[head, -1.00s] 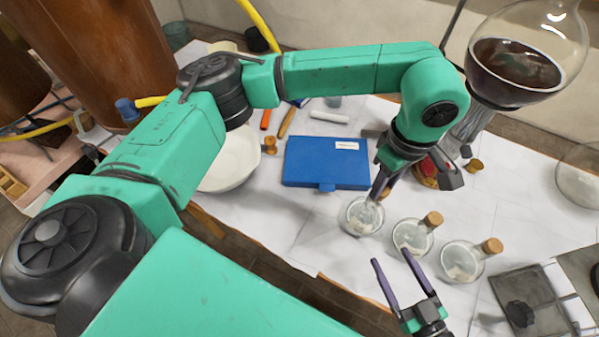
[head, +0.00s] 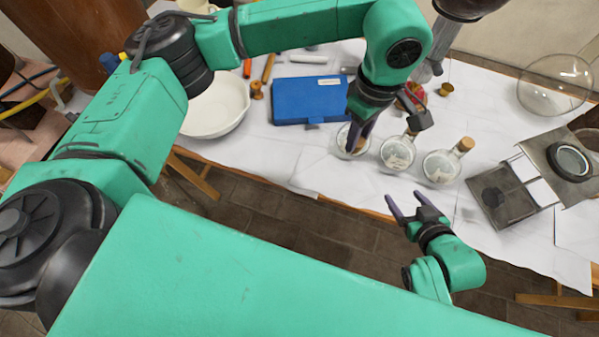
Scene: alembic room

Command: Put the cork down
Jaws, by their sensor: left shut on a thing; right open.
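My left gripper (head: 359,140) points down in front of the leftmost round flask (head: 343,143) and is shut. The cork is hidden between or behind its dark fingers, and so is that flask's neck. The middle flask (head: 397,154) and the right flask (head: 438,168) stand beside it on the white-covered table (head: 290,155), each with a cork in its neck. My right gripper (head: 410,207) is open and empty, near the table's front edge and below the flasks in the picture.
A blue box (head: 305,101) and a white bowl (head: 217,107) lie left of the flasks. A small brown spool-like piece (head: 256,90) sits between them. A metal stand with a lens (head: 569,160) is at the right. Bare cloth shows in front of the blue box.

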